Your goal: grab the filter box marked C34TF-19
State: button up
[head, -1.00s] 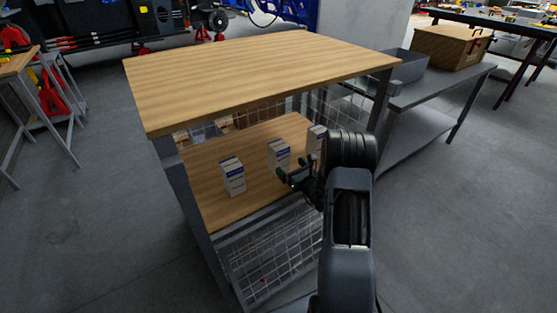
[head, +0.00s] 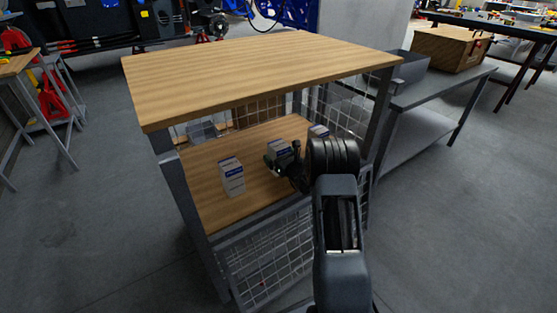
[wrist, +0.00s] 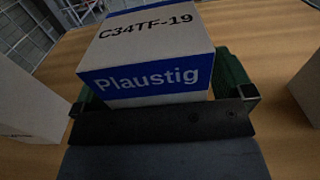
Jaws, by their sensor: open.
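The filter box marked C34TF-19 (wrist: 150,45) fills the middle of the wrist view, white with a blue band reading "Plaustig". In the head view it is the middle box (head: 278,148), standing on the wooden shelf and partly hidden by my gripper. My gripper (head: 283,168) is open right at this box. In the wrist view the green fingers of my gripper (wrist: 165,95) lie on the box's left and right sides, with the box between them. Whether they touch it I cannot tell.
Another white-and-blue box (head: 232,177) stands to the left on the shelf (head: 205,160), and one (head: 318,132) to the right. The wooden top (head: 255,75) overhangs the shelf, with metal posts and wire mesh around.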

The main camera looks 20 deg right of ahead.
jog(key=c, duration=1.2)
jog(key=shift+c, duration=0.5)
jog(key=shift+r, duration=0.1)
